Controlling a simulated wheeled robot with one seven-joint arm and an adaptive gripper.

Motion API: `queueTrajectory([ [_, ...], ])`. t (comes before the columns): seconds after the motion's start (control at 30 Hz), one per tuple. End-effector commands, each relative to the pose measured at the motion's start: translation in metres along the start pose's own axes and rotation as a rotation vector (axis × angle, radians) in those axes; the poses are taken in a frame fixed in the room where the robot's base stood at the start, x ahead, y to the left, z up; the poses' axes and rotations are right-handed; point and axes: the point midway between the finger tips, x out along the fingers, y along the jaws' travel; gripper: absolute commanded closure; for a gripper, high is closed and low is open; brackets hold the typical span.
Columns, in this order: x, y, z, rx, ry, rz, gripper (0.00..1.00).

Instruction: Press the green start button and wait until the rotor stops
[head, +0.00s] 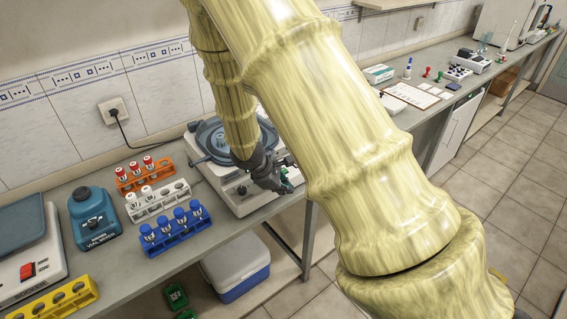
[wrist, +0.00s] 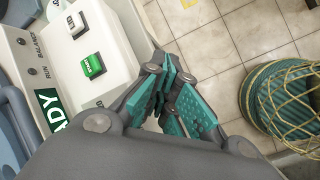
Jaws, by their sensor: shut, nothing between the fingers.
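The centrifuge (head: 238,195) is a white machine on the bench with a blue-grey round top (head: 212,138), partly hidden behind my arm. In the wrist view its front panel (wrist: 100,75) shows a green start button (wrist: 91,65), a white button (wrist: 75,23) and a green display (wrist: 48,110) with the letters "ADY" visible. My gripper (wrist: 172,105) has its teal fingers shut and empty. It is beside the green button, over the panel's front edge, apart from the button in the picture. In the head view my gripper (head: 283,184) is at the machine's front right. The rotor is not visible.
Orange (head: 145,173), white (head: 157,200) and blue (head: 173,232) tube racks stand left of the centrifuge, near a blue vortex mixer (head: 93,215). A cool box (head: 236,268) is under the bench. A green basket (wrist: 285,100) is on the floor.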

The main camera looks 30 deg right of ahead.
Motion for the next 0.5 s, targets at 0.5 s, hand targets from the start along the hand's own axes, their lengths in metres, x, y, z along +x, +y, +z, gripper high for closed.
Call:
queueTrajectory([
  [0.5,-0.086,0.121,0.041,-0.059,-0.139,0.258,1.00],
])
